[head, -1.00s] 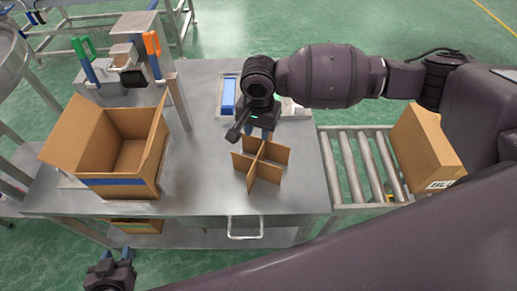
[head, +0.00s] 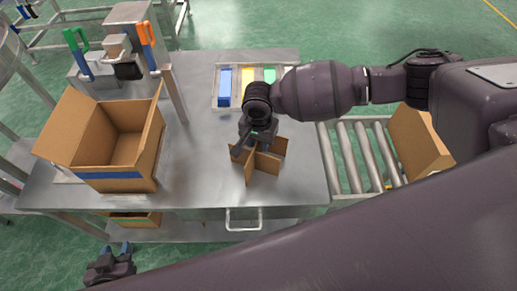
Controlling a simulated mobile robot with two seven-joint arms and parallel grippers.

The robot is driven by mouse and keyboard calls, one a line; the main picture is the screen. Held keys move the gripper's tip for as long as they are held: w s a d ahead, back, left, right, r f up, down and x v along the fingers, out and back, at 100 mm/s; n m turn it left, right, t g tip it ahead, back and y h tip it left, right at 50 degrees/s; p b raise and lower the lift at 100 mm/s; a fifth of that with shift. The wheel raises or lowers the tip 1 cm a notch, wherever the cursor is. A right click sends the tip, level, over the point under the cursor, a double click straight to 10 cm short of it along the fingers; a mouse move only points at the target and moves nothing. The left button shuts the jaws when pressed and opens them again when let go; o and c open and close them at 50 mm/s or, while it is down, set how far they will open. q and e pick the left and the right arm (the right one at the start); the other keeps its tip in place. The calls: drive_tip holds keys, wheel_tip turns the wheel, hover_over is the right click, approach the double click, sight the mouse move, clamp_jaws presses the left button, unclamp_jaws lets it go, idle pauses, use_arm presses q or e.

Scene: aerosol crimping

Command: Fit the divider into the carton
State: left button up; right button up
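The open carton (head: 118,184) stands upright on the left of the steel table, flaps raised, with a blue band on its front. It looks empty inside. The brown cross-shaped divider (head: 262,167) stands on the table to the right of the carton. My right gripper (head: 258,142) points down at the divider's top, over its centre. Its fingertips are hidden, so I cannot tell whether it grips the divider. My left gripper (head: 117,248) is at the lower left, in front of the table and below the carton, with its fingertips apart and empty.
A tray with blue, yellow and green items (head: 224,88) lies behind the divider. A stand with green- and orange-handled tools (head: 147,33) is behind the carton. The table between carton and divider is clear.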

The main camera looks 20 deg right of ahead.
drive_tip(key=shift+f, duration=0.2)
drive_tip(key=shift+c, duration=0.5)
clamp_jaws()
drive_tip(key=shift+r, duration=0.1)
